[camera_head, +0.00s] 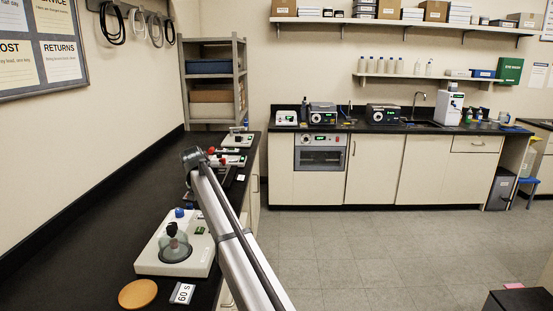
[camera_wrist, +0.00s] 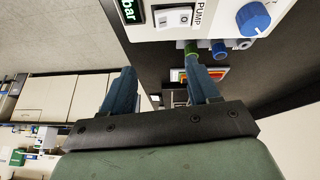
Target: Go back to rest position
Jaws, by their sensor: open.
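My gripper (camera_wrist: 160,70) shows in the wrist view with its two dark blue fingers spread apart. Nothing is seen between the fingers except the background. A white pump unit (camera_wrist: 222,20) with a rocker switch, a bar display and a blue knob (camera_wrist: 253,19) is just beyond the fingertips at the top. In the head view my arm reaches over the left bench (camera_head: 75,215), and its gripper end is hidden behind the arm.
A white unit (camera_head: 203,262) with a clear dome (camera_head: 174,246) stands on the near bench. An orange disc (camera_head: 137,294) and a "60 s" card (camera_head: 183,294) lie before it. More instruments (camera_head: 238,140) stand farther along. The floor (camera_head: 350,250) to the right is open.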

